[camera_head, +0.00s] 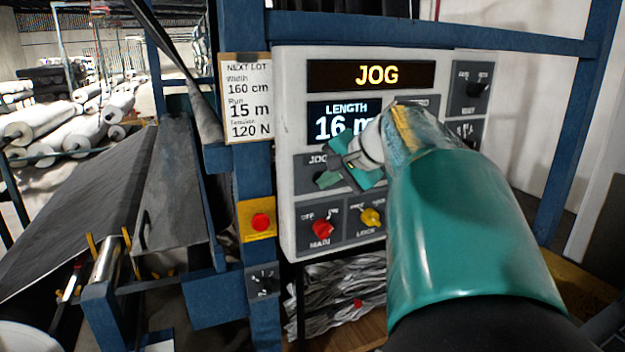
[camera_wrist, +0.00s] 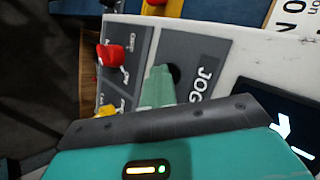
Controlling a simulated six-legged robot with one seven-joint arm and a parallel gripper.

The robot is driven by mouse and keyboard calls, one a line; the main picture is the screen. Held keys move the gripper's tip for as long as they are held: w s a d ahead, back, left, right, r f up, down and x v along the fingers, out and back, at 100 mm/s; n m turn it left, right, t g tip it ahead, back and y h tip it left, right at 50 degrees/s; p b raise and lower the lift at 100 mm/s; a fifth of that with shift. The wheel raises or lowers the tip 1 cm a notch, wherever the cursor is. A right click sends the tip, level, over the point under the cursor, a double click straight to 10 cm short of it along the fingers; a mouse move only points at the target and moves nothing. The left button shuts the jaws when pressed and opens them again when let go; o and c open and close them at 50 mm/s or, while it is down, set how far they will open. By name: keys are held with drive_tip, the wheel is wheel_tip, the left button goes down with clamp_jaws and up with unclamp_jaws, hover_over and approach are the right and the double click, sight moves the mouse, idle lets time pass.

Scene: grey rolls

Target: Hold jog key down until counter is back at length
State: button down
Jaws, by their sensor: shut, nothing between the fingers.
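The grey control panel (camera_head: 292,75) fills the middle of the head view. Its top display (camera_head: 377,75) reads "JOG". The counter (camera_head: 330,110) below reads "LENGTH 16 m", partly covered by my gripper. My gripper (camera_head: 328,179) is shut and empty, its tip at the JOG field on the panel's left. In the wrist view, the green fingers (camera_wrist: 158,88) cover part of a dark round jog key (camera_wrist: 174,73) beside the "JOG" label. The tip is at the key; I cannot tell whether it presses the key down.
A card (camera_head: 248,98) reads "NEXT LOT", 160 cm, 15 m, 120 N. A red main knob (camera_head: 322,228) and a yellow lock knob (camera_head: 370,217) sit just below. A red button on a yellow plate (camera_head: 260,221) is on the blue post. Dark web (camera_head: 85,205) runs left.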

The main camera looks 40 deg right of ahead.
drive_tip(key=shift+s, duration=0.1)
drive_tip(key=shift+s+a, duration=0.25)
drive_tip(key=shift+s, duration=0.45)
drive_tip(key=shift+s, duration=0.15)
drive_tip(key=shift+s+a, duration=0.25)
drive_tip(key=shift+s, duration=0.5)
drive_tip(key=shift+s+a, duration=0.2)
drive_tip(key=shift+s, duration=0.55)
drive_tip(key=shift+s+a, duration=0.25)
drive_tip(key=shift+s, duration=0.5)
drive_tip(key=shift+a, duration=0.1)
